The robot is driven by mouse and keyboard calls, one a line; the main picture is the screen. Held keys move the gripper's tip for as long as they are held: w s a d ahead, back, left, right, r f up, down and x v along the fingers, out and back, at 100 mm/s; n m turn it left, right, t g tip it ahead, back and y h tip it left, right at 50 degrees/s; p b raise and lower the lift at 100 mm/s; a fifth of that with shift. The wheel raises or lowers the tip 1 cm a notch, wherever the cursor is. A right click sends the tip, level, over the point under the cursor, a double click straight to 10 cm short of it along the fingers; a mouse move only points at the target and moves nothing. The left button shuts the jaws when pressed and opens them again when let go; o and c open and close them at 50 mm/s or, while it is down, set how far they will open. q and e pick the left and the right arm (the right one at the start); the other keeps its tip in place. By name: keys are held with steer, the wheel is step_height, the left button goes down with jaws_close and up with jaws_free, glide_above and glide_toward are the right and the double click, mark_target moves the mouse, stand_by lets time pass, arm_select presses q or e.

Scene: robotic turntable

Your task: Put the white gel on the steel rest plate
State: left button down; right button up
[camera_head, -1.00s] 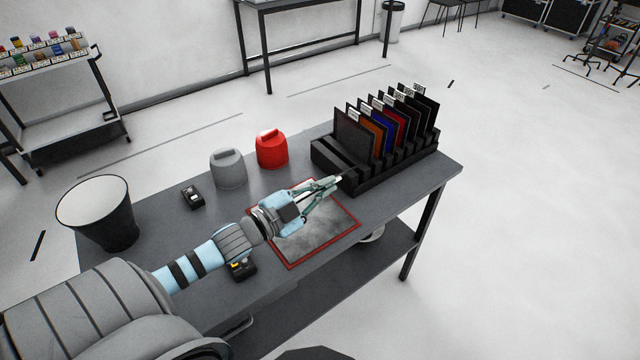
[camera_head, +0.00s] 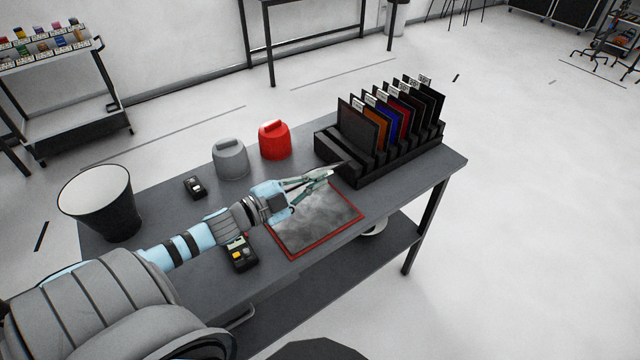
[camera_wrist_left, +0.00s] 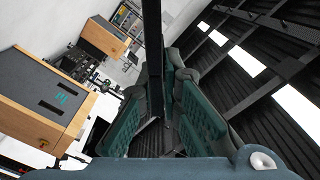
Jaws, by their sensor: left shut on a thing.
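My left gripper (camera_head: 325,174) is above the table, in front of the rack and over the back edge of the plate. It is shut on a thin flat thing, which shows in the left wrist view as a dark strip (camera_wrist_left: 153,50) edge-on between the fingers (camera_wrist_left: 158,132). It fits the white gel, but its face and colour cannot be told. The steel rest plate (camera_head: 318,222) is a mottled grey sheet with a red border, flat on the table. Nothing visibly lies on it. My right gripper is not in view.
A black slotted rack (camera_head: 398,162) holds several upright gel panels at the table's back right. A red canister (camera_head: 274,142), a grey canister (camera_head: 230,160), a black bin (camera_head: 105,215) and two small dark devices (camera_head: 195,187) (camera_head: 241,253) also stand on the table (camera_head: 170,275).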

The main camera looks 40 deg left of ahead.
arm_select(q)
steer(key=a+f+b, duration=0.2)
steer(key=w+a+f+b, duration=0.1)
steer(key=a+f+b, duration=0.1)
steer(key=b, duration=0.1)
steer(key=shift+w+a+f, duration=0.15)
steer(key=shift+f, duration=0.25)
steer(key=shift+w+a+f+b, duration=0.15)
steer(key=shift+a+f+b, duration=0.15)
steer(key=shift+a+b, duration=0.35)
steer(key=shift+f, duration=0.1)
steer(key=shift+f+b, duration=0.4)
steer(key=shift+b, duration=0.25)
steer(key=c, duration=2.2)
jaws_free()
steer(key=o, duration=0.5)
